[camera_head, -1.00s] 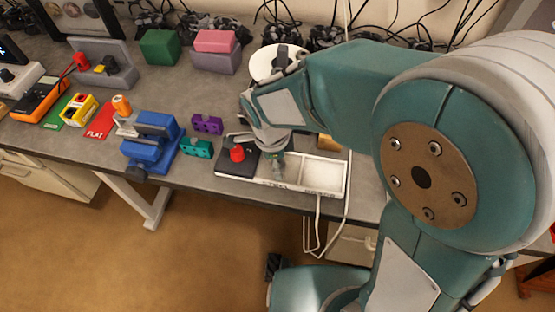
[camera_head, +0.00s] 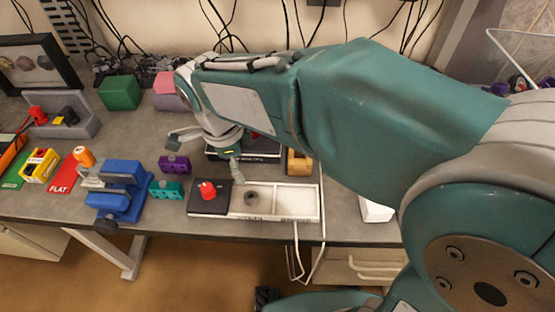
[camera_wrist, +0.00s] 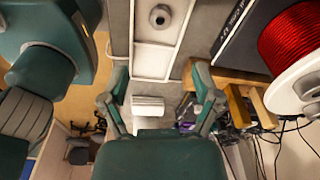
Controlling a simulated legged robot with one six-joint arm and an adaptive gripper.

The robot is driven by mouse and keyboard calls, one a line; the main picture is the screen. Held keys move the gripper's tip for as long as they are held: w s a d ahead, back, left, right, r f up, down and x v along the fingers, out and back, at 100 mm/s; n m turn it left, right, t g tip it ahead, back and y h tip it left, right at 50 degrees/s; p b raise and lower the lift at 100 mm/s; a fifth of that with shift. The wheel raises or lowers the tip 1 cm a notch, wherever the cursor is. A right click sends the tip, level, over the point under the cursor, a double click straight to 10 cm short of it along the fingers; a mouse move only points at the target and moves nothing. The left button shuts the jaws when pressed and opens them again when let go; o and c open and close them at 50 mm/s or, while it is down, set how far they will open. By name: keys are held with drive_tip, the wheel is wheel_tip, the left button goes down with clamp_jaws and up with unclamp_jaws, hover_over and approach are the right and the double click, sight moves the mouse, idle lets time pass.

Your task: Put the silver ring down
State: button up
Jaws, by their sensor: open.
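The silver ring (camera_head: 252,197) is a short grey cylinder with a dark hole. It sits in the left compartment of the white tray (camera_head: 320,205) and also shows at the top of the wrist view (camera_wrist: 160,16). No finger touches it. My gripper (camera_head: 210,157) is behind and left of the ring, above the bench, with its fingers spread and nothing between them. In the wrist view my gripper (camera_wrist: 158,85) has its two fingers wide apart. The right compartment of the tray looks empty.
A dark box with a red knob (camera_head: 208,190) adjoins the tray's left end. A black case (camera_head: 262,156) and a wooden block (camera_head: 298,162) stand behind it. Purple (camera_head: 174,164) and teal (camera_head: 166,190) blocks and a blue vise (camera_head: 122,190) are to the left. A red spool (camera_wrist: 292,40) shows in the wrist view.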

drive_tip(key=s+d+r+n+t, duration=0.1)
drive_tip(key=s+d+n, duration=0.1)
drive_tip(key=d+n, duration=0.3)
drive_tip(key=s+d+r+n+t+y, duration=0.1)
drive_tip(key=s+d+r+n+t, duration=0.1)
drive_tip(key=d+n, duration=0.3)
drive_tip(key=s+d+r+n+t, duration=0.1)
drive_tip(key=s+d+n, duration=0.3)
drive_tip(key=d, duration=0.8)
drive_tip(key=shift+r+n+t, duration=0.4)
drive_tip(key=shift+n+t, duration=0.3)
drive_tip(key=shift+n, duration=0.4)
